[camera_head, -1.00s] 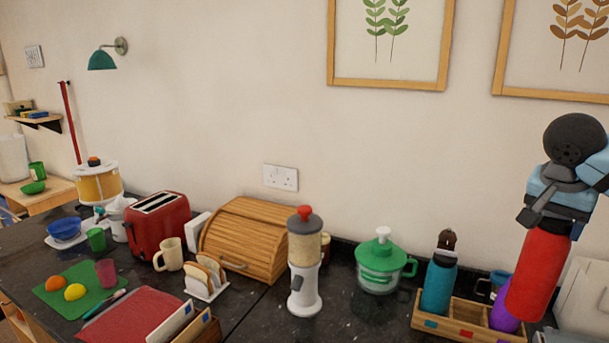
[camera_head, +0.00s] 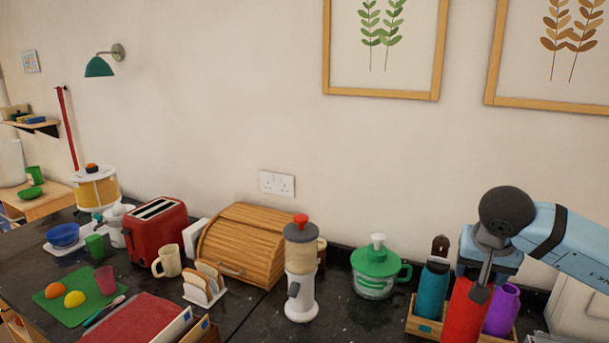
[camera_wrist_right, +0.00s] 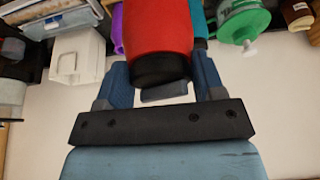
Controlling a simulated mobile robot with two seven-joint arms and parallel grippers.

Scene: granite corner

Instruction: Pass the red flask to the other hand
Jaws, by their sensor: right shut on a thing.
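The red flask (camera_head: 464,312) hangs upright from my right gripper (camera_head: 479,285) at the lower right of the head view. The gripper is shut on the flask's top, and the flask's lower end is cut off by the frame edge. In the right wrist view the red flask (camera_wrist_right: 158,35) lies between the two blue fingers of my right gripper (camera_wrist_right: 160,85), its dark cap towards the palm. In the head view the flask is in front of the wooden bottle crate (camera_head: 424,327). My left gripper is not in view.
The crate holds a teal flask (camera_head: 432,290) and a purple flask (camera_head: 502,308). Left of it stand a green-lidded jar (camera_head: 376,270), a grinder (camera_head: 300,270), a wooden bread bin (camera_head: 243,243) and a red toaster (camera_head: 158,230). Bare dark counter (camera_head: 345,322) shows before the jar.

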